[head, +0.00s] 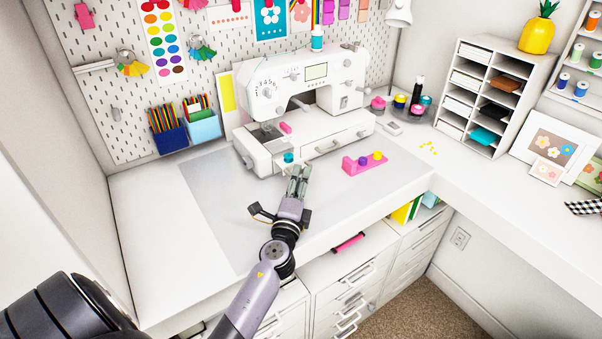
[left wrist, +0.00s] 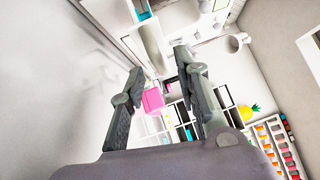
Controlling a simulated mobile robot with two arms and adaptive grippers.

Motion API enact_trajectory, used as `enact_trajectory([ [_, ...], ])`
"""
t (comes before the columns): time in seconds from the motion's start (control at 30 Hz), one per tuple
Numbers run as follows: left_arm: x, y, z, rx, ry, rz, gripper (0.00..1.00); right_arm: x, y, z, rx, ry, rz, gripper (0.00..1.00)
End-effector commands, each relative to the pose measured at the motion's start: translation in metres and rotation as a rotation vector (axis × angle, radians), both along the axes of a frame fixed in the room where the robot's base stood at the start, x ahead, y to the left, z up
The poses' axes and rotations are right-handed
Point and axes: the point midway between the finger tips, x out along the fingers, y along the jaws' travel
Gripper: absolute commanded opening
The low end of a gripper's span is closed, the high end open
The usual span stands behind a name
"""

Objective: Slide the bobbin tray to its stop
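The white sewing machine (head: 290,90) stands at the back of the desk. Its low white base has a long front part with a handle (head: 327,147), which looks like a drawer; I cannot tell whether this is the bobbin tray. A pink holder (head: 351,167) with a purple and a yellow bobbin sits on the mat to the right of my left gripper (head: 298,171). A teal bobbin (head: 289,157) shows just beyond the fingertips. The left gripper is open and empty; in the left wrist view, pink (left wrist: 153,100) shows beyond its spread fingers. My right gripper is out of view.
A translucent mat (head: 222,205) covers the desk, clear at the left. A thread carousel (head: 405,110) and a white cubby shelf (head: 490,85) stand to the right. Drawers (head: 345,285) lie below the desk's front edge.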

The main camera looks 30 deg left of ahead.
Motion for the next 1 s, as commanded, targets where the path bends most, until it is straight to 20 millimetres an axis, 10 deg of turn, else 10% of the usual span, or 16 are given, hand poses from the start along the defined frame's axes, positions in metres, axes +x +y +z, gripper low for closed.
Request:
enact_trajectory([
  [0.43, 0.0119, 0.0053, 0.0014, 0.002, 0.001, 0.000, 0.30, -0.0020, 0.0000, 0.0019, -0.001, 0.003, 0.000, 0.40],
  [1.0, 0.0116, 0.0050, 0.0012, 0.001, 0.000, 0.000, 0.00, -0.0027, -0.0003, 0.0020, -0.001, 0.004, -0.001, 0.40],
])
